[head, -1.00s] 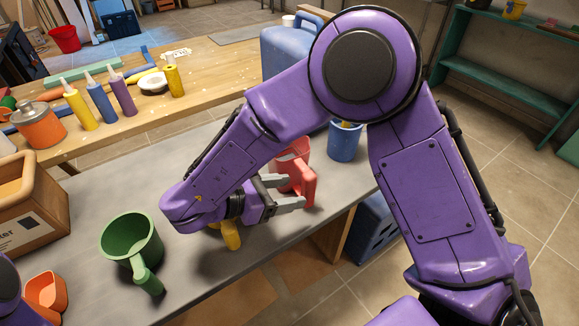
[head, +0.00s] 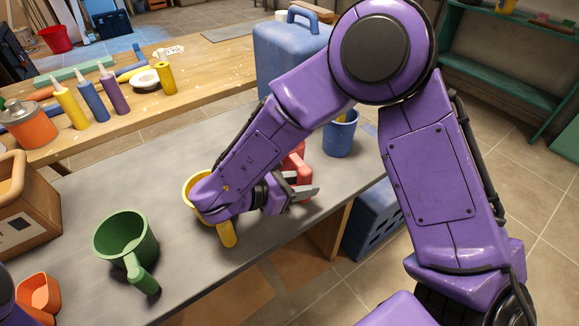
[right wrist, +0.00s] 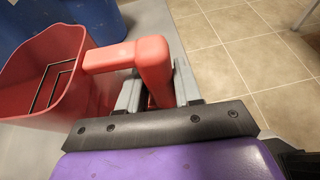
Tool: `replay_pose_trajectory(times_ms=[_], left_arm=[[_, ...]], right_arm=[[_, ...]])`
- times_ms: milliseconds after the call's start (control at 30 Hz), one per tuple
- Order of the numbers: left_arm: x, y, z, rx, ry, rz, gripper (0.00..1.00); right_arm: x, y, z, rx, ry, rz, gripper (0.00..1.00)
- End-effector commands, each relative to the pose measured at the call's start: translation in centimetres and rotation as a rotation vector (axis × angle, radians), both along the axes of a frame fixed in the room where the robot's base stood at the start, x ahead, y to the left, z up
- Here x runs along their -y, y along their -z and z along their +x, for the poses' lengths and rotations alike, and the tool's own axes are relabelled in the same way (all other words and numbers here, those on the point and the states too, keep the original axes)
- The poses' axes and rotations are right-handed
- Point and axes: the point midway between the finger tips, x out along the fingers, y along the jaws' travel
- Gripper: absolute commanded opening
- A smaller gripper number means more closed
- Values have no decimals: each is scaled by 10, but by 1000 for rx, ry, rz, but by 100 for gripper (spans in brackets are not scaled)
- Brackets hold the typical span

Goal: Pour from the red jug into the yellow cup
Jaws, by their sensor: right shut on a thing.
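The red jug (head: 299,160) is mostly hidden behind my right arm in the head view. My right gripper (head: 301,185) is shut on its handle. The right wrist view shows the red jug (right wrist: 50,72) at the left, with its handle between the fingers of my right gripper (right wrist: 155,92). No contents show clearly inside. The yellow cup (head: 227,234) stands on the grey table to the left of the jug, partly hidden by my right forearm; its handle points to the front. My left gripper is not in view.
A green jug (head: 126,240) and an orange scoop-like container (head: 39,294) are at the left of the table (head: 180,160). A wooden box (head: 30,205) stands at the left edge. A blue cup (head: 339,138) stands behind the red jug, near a big blue canister (head: 285,60).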

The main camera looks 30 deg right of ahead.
Motion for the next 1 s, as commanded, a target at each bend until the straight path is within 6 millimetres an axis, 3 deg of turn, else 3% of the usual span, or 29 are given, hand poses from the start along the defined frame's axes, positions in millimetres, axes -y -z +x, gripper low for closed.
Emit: replay_pose_trajectory(times_ms=[167,333,567,800,1000], left_arm=[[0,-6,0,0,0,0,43],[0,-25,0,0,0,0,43],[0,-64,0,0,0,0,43],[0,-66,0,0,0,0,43],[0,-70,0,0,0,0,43]], right_arm=[[0,-9,0,2,1,0,0],[-1,-41,0,3,-1,1,0],[-47,-104,-24,4,-4,-1,0],[-103,-122,-54,2,-4,-1,0],[-122,-130,-64,0,-1,-1,0]])
